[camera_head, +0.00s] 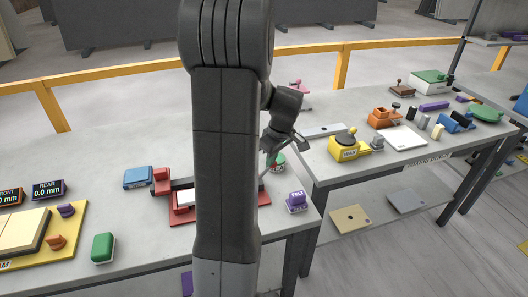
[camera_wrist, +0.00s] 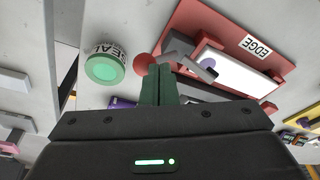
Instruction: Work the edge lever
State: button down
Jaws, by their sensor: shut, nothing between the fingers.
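The edge station is a red base plate (camera_wrist: 215,22) with an EDGE label and a white slab (camera_wrist: 240,75) on it in the wrist view. In the head view its red plate (camera_head: 178,217) is partly hidden behind my arm column. A grey lever arm with a round red knob (camera_wrist: 143,66) reaches out from the plate's side. My gripper (camera_wrist: 160,72) is shut and empty. Its dark green fingertips appear right beside the knob; I cannot tell whether they touch. In the head view my gripper (camera_head: 270,160) hangs over the bench's right end, right of the station.
A green SEAL pot (camera_wrist: 104,68) stands close beside the knob. A purple FELT block (camera_head: 297,203) stands near the bench's right corner. A blue block (camera_head: 138,177) and green block (camera_head: 103,247) are on the left. A second bench with a yellow WAX pot (camera_head: 347,148) is right.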

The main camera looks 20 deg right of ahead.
jog(key=d+y, duration=0.1)
jog(key=d+f+y, duration=0.1)
jog(key=shift+d+f+y+b, duration=0.25)
jog(key=shift+y+b, duration=0.05)
jog(key=shift+y, duration=0.1)
jog(key=shift+d+f+y+b, duration=0.9)
jog(key=shift+f+y+b, duration=0.15)
jog(key=shift+y, duration=0.05)
jog(key=shift+s+f+m, duration=0.1)
jog(key=shift+f+m, duration=0.1)
jog(key=shift+m, duration=0.1)
